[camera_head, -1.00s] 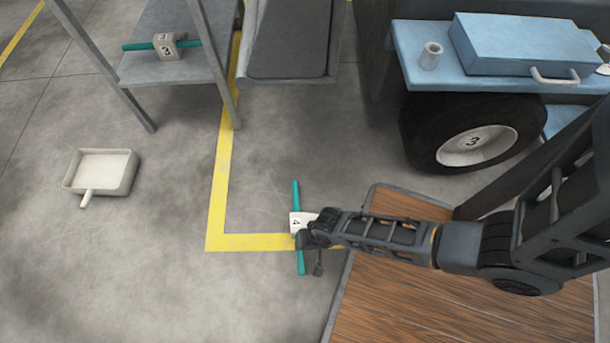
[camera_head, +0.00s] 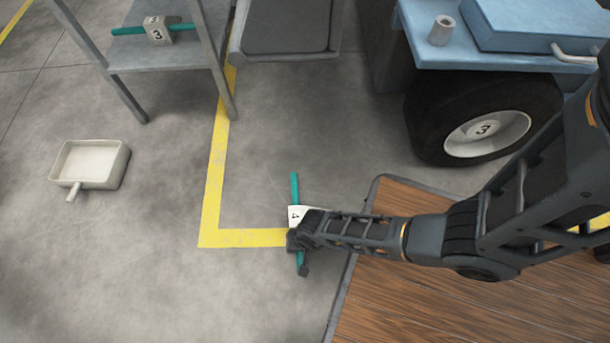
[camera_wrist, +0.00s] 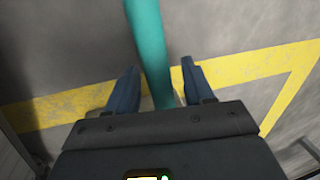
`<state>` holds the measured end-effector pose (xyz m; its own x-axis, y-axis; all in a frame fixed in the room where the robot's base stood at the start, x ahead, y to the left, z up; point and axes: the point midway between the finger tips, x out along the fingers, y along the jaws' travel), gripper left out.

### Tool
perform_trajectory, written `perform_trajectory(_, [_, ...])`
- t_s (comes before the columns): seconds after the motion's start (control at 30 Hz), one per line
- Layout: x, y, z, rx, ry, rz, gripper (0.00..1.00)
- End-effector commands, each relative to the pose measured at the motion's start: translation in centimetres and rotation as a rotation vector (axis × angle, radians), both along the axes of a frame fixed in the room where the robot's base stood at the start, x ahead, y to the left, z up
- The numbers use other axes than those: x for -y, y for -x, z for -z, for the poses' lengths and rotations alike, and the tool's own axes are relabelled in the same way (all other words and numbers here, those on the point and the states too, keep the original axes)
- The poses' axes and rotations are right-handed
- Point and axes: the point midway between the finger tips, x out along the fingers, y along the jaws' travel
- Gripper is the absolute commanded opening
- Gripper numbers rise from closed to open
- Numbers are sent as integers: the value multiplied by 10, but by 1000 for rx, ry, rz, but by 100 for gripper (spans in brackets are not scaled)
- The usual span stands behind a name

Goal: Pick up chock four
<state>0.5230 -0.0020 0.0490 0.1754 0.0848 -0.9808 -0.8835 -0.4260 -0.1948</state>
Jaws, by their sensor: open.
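Chock four is a pale block (camera_head: 296,214) marked 4 with a teal bar through it. It is on the floor at the corner of the yellow line in the head view, partly hidden by my gripper (camera_head: 299,257). In the wrist view the teal bar (camera_wrist: 150,50) runs down between the two open fingers of my gripper (camera_wrist: 160,84). A gap shows on the right side, and the left finger is close to the bar. I cannot tell whether either finger touches it.
Another chock (camera_head: 157,31), marked 3, sits on a grey shelf (camera_head: 170,57) at the upper left. A pale pan (camera_head: 92,163) lies on the floor at left. A wheel (camera_head: 485,125) marked 3 stands at right. A wooden deck (camera_head: 400,300) lies below my arm.

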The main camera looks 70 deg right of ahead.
Motion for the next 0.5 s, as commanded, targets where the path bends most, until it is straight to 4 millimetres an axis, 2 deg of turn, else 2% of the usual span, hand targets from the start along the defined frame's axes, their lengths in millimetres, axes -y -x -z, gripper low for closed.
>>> perform_trajectory(0.17, [0,0,-1,0,0,0,51])
perform_trajectory(0.5, [0,0,-1,0,0,0,18])
